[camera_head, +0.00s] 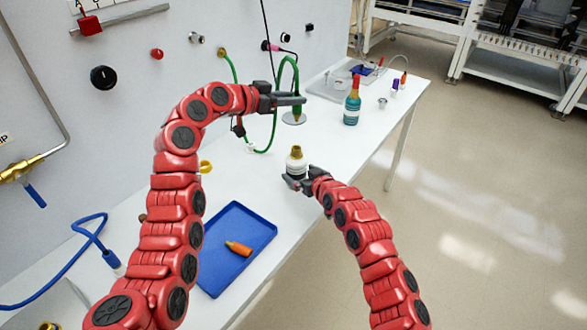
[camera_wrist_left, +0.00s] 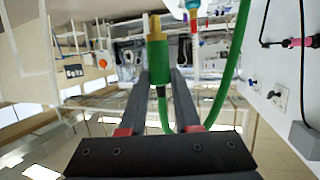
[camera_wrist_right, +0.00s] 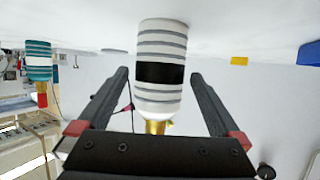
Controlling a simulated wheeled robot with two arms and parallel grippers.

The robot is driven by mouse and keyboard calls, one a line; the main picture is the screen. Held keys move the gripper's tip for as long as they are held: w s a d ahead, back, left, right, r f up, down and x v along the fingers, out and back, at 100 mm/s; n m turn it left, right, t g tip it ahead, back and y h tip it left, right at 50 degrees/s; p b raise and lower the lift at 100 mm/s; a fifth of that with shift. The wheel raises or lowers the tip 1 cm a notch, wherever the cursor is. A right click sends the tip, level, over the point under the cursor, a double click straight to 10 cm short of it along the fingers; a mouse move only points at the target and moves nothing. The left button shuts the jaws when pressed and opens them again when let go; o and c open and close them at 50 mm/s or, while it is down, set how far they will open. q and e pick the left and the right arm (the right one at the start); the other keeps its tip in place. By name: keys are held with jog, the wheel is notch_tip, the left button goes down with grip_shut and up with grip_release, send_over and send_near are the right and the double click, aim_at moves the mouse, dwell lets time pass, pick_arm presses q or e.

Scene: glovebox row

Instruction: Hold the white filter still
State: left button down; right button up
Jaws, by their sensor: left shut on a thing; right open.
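The white filter (camera_head: 296,163) stands upright on the white bench, with a brass fitting on top. In the right wrist view the filter (camera_wrist_right: 161,50) shows grey rings and a black band. My right gripper (camera_head: 297,181) is open, with one finger on each side of the filter; gaps show beside it. My left gripper (camera_head: 298,101) is raised beyond the filter and shut on the green hose end (camera_wrist_left: 158,70). This end has a brass tip in the left wrist view.
A blue tray (camera_head: 262,226) holding an orange-tipped item (camera_head: 238,248) lies nearer on the bench (camera_head: 330,150). A teal bottle with a red cap (camera_head: 352,103) stands farther right. A blue hose (camera_head: 75,260) lies at left. The wall carries knobs and fittings.

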aim_at(292, 168)
jog(key=x, duration=0.4)
jog(key=shift+w+r, duration=0.1)
jog(key=shift+w, duration=0.2)
jog(key=shift+x, duration=0.75)
jog(key=shift+s+a, duration=0.1)
jog(key=shift+a, duration=0.05)
jog(key=c, duration=1.5)
